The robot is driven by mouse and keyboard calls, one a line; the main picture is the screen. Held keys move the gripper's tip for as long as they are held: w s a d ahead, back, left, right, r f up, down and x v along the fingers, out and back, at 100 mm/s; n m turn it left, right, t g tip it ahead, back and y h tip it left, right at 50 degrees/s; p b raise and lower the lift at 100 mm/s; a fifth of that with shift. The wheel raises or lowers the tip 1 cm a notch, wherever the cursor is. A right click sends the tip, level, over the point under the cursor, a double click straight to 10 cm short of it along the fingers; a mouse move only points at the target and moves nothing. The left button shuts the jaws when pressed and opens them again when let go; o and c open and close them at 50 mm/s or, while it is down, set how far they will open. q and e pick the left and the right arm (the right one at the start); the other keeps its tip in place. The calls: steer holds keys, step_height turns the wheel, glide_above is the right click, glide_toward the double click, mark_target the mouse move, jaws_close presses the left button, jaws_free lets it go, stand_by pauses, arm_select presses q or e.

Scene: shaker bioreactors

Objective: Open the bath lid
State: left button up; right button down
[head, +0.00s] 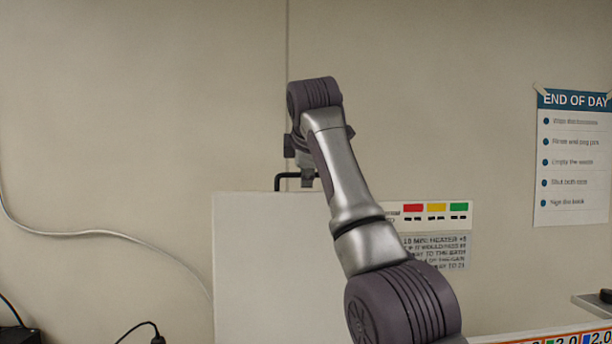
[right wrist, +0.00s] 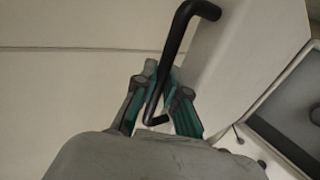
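The bath lid (head: 268,270) is a white panel standing raised and near upright in the head view. Its black bar handle (head: 284,180) sticks out at the top edge. My right gripper (head: 306,178) is at the handle, partly hidden behind my own wrist. In the right wrist view, the green-padded fingers of my right gripper (right wrist: 163,78) close in on both sides of the black handle (right wrist: 174,48). The lid's white face (right wrist: 240,55) is to the right of it. My left gripper is in neither view.
In the right wrist view, an open bath with a grey interior (right wrist: 290,105) shows at the right. A label panel with red, yellow and green blocks (head: 436,213) is behind my right arm. An END OF DAY poster (head: 573,160) hangs at the right. A cable (head: 100,233) runs along the left wall.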

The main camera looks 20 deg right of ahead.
steer(key=c, duration=1.5)
jaws_free()
steer(key=shift+f, duration=0.25)
steer(key=o, duration=0.3)
steer(key=shift+w, duration=0.25)
steer(key=shift+s+r, duration=0.1)
steer(key=v, duration=1.1)
steer(key=shift+s+r, duration=0.25)
steer(key=shift+s, duration=0.1)
